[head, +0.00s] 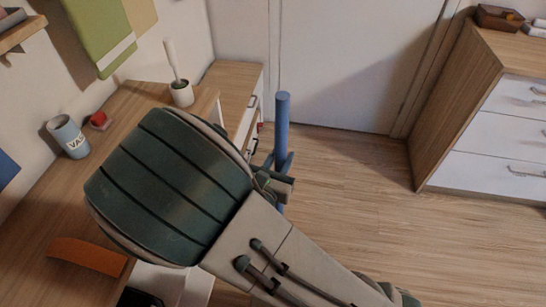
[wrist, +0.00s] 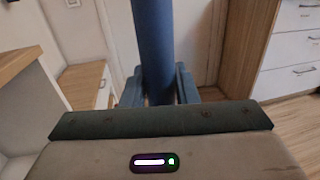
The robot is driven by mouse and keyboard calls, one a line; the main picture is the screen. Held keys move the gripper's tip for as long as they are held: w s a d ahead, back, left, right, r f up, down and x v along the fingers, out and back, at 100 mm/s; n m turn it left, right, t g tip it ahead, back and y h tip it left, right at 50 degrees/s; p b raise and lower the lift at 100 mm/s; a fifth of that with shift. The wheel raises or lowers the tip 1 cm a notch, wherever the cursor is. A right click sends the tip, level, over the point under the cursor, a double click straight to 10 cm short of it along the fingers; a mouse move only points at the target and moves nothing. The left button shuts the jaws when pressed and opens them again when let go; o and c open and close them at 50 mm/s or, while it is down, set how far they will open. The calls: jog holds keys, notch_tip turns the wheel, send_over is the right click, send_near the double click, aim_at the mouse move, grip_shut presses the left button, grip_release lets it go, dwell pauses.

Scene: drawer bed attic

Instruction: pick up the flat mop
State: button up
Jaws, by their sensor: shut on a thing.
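The flat mop shows as a blue upright pole (head: 282,120) in the head view, just beyond my arm. Its handle (wrist: 153,40) also runs down the middle of the wrist view. My gripper (head: 281,165) is shut on the handle, with the fingers on either side of it; in the wrist view the fingers (wrist: 159,88) flank the pole. The pole stands about upright. The mop's lower end and head are hidden behind my arm and gripper.
A white-fronted dresser (head: 500,130) is at the right. Open wood floor (head: 370,190) lies between.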

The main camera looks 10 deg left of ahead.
jog(key=shift+d+r+p, duration=0.3)
jog(key=shift+r+p, duration=0.25)
jog(key=shift+p, duration=0.95)
jog(key=d+p, duration=0.1)
jog(key=p, duration=0.1)
jog(key=d+r+p, duration=0.1)
jog(key=p, duration=0.2)
jog(key=d+p, duration=0.1)
jog(key=p, duration=0.2)
jog(key=shift+s+d+r, duration=0.15)
jog(key=shift+d+r, duration=0.05)
jog(key=shift+r, duration=0.15)
jog(key=shift+o, duration=1.4)
jog(key=shift+d, duration=0.2)
jog(key=shift+o, duration=0.4)
